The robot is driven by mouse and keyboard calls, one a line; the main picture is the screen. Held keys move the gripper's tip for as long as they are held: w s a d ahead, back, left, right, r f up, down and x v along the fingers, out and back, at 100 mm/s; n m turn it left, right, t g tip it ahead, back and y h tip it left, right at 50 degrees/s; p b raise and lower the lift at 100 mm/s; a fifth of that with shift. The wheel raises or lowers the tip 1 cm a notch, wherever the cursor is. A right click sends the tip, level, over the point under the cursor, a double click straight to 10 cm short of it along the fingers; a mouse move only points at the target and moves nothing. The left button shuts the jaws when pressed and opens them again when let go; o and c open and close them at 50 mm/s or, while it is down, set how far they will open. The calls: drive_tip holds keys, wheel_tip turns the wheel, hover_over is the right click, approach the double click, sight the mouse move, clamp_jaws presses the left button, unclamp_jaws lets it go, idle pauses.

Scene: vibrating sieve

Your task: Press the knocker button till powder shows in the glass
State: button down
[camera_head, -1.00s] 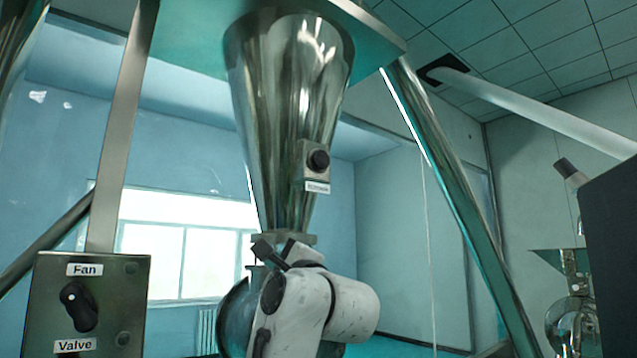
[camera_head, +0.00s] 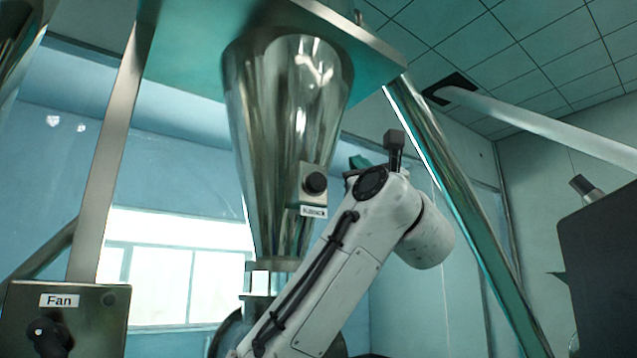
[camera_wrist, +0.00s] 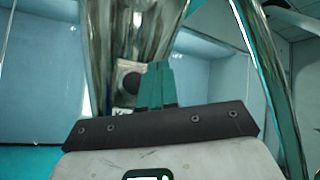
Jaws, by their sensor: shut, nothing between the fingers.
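The knocker button (camera_head: 315,183) is a black round knob on a small grey box low on the steel cone (camera_head: 285,120), with a label beneath it. In the wrist view a dark round knob (camera_wrist: 130,82) shows on the cone, just left of my gripper's fingers. My gripper (camera_wrist: 156,75) is shut and empty, its teal fingers pointing toward the cone; whether they touch anything cannot be told. In the head view it is mostly hidden behind my arm. A bright, see-through section under the cone (camera_head: 261,282) looks like the glass; no powder can be made out in it.
A control box with a Fan label (camera_head: 60,300) and a knob stands at the lower left. A slanted steel leg (camera_head: 450,190) runs down right of the cone. A dark block (camera_head: 610,270) fills the right edge.

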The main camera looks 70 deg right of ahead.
sight(320, 178)
drive_tip(key=w+d+p, duration=0.2)
drive_tip(key=w+d, duration=0.2)
drive_tip(key=w, duration=0.3)
drive_tip(key=shift+w+d, duration=0.3)
drive_tip(key=shift+d, duration=0.05)
drive_tip(key=shift+w, duration=0.1)
idle(2.1)
drive_tip(key=shift+w+d, duration=0.2)
drive_tip(key=shift+w, duration=0.05)
drive_tip(key=shift+w+d, duration=0.45)
drive_tip(key=shift+w, duration=0.3)
idle(1.4)
drive_tip(key=shift+s+a+f+b, duration=0.1)
drive_tip(key=shift+s+a+b, duration=0.3)
drive_tip(key=shift+s, duration=0.35)
drive_tip(key=shift+s+a, duration=0.25)
drive_tip(key=shift+s, duration=0.05)
drive_tip(key=shift+s, duration=0.1)
